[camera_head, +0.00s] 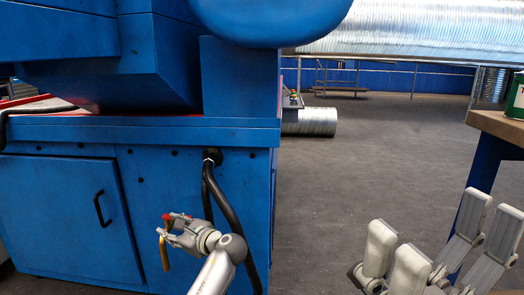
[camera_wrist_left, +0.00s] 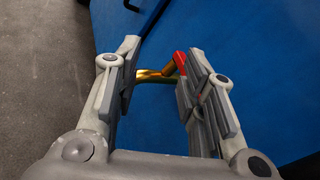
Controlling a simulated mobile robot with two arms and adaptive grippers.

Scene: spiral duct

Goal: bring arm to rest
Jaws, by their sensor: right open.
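My left gripper (camera_head: 178,224) is in front of the blue machine cabinet, at the lower middle left of the head view. It is shut on a bent brass-yellow piece with a red end (camera_head: 165,252), which hangs below its fingers in the air. In the left wrist view the yellow piece (camera_wrist_left: 152,76) spans the gap between the two fingers, with its red end at the right finger. Part of it is hidden behind the fingers. My right gripper (camera_head: 438,235) is at the lower right of the head view, fingers upward, open and empty.
The blue machine (camera_head: 135,135) fills the left side, with a cabinet door and a black hose (camera_head: 224,205). A workbench (camera_head: 496,128) with a green can (camera_head: 516,97) stands at the right edge. A shiny duct (camera_head: 430,28) lies behind.

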